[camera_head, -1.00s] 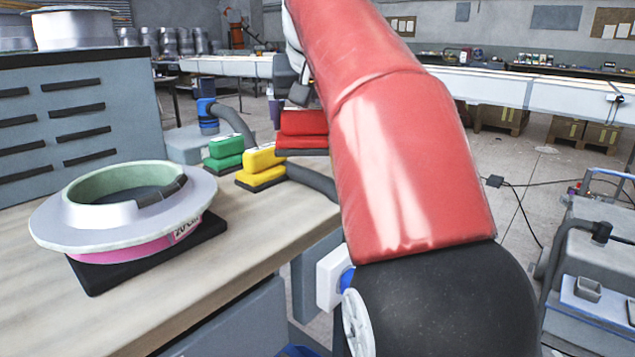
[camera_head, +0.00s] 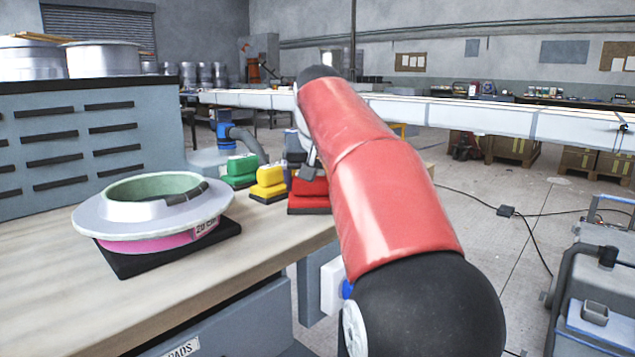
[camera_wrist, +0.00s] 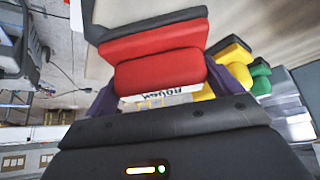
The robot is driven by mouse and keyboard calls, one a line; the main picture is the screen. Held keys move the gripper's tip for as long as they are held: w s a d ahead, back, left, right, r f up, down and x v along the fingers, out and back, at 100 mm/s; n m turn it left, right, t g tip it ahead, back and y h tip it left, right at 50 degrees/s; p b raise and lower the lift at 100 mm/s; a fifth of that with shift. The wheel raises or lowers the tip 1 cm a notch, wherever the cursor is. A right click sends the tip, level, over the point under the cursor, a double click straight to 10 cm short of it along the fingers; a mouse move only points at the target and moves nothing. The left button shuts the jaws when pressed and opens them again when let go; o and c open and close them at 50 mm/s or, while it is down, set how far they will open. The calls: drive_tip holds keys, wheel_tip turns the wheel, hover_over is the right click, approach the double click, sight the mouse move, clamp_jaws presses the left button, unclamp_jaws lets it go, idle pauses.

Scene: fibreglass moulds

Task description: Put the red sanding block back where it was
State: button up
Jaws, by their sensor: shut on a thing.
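The red sanding block (camera_head: 306,192), with a dark base, is at the right end of a row of blocks near the bench edge. The wrist view shows the red block (camera_wrist: 160,70) between the purple fingers of my gripper (camera_wrist: 172,84), which is shut on it. A white label with "ROUGH" shows on its near side. In the head view my arm partly hides my gripper (camera_head: 303,168). The yellow block (camera_head: 268,183) is just left of the red one, and the green block (camera_head: 240,171) is beyond it. I cannot tell whether the red base touches the bench.
A ring-shaped mould (camera_head: 150,208) with a pink band sits on a black mat (camera_head: 124,264) on the bench (camera_head: 60,280). A blue-and-grey hose fitting (camera_head: 232,130) stands behind the blocks. The bench is bare between the mould and the blocks.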

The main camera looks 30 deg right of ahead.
drive_tip(key=o, duration=0.7)
drive_tip(key=shift+f, duration=0.1)
drive_tip(key=shift+r, duration=0.2)
drive_tip(key=p+v, duration=0.2)
drive_tip(key=v, duration=1)
